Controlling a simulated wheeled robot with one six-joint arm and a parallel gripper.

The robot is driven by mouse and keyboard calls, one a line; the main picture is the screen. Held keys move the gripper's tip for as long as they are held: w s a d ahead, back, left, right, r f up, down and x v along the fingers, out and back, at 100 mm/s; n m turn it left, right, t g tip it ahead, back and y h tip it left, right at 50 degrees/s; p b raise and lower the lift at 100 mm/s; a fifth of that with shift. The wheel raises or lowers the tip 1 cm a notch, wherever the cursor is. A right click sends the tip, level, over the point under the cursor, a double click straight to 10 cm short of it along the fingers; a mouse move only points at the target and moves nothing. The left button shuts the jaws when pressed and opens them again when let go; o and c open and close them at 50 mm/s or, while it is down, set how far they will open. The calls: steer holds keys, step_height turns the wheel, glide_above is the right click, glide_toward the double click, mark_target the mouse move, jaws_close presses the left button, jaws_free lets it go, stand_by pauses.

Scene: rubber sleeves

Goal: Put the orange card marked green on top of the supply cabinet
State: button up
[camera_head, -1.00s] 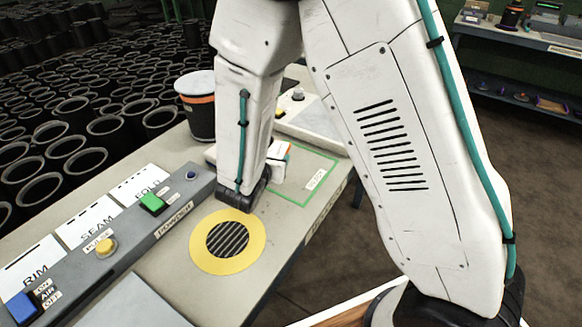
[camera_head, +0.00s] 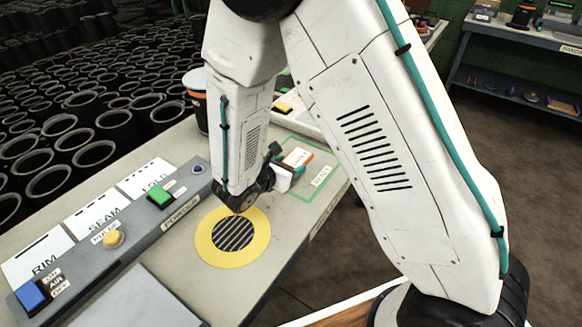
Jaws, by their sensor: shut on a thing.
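An orange card (camera_head: 299,156) with a white label shows past the wrist, over the green-outlined area of the bench. The print on its label is too small to read. My gripper (camera_head: 287,169) is shut on the card's near side and is partly hidden by my own wrist. Whether the card touches the bench or is lifted cannot be told. I cannot make out a supply cabinet in this view.
The bench (camera_head: 180,255) carries a control strip (camera_head: 125,231) with coloured buttons and a yellow ring with a dark grille (camera_head: 232,236). A dark canister with an orange band (camera_head: 197,105) stands behind my arm. A shelved bench (camera_head: 520,75) stands at the far right, with open floor before it.

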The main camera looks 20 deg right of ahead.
mark_target(292, 157)
steer(key=w+d, duration=0.1)
steer(key=w, duration=0.1)
steer(key=shift+w+d+f, duration=0.15)
steer(key=shift+w+d, duration=0.25)
steer(key=shift+f, duration=1.75)
steer(key=shift+f, duration=0.15)
steer(key=o, duration=1)
steer(key=shift+a, duration=0.1)
